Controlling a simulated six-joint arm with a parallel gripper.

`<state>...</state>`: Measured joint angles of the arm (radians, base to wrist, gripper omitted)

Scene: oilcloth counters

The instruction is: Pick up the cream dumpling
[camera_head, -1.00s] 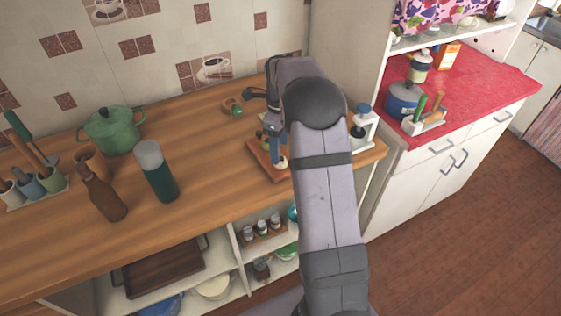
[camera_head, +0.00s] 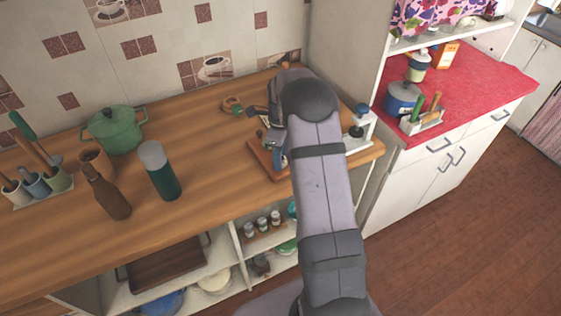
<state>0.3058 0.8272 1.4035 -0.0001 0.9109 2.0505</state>
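My gripper (camera_head: 270,136) is over the small wooden board (camera_head: 262,160) near the back right of the wooden counter. My arm covers much of the board. The fingers are small and partly hidden, so I cannot tell whether they are open or shut. I cannot make out the cream dumpling clearly in this view. Small items on the board are mostly hidden behind the gripper and arm.
A green pot (camera_head: 113,131), brown bottle (camera_head: 106,192), and green flask with a grey lid (camera_head: 159,171) stand to the left. A utensil holder (camera_head: 37,190) is at far left. A white stand (camera_head: 362,131) is right of my arm. The counter's middle is clear.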

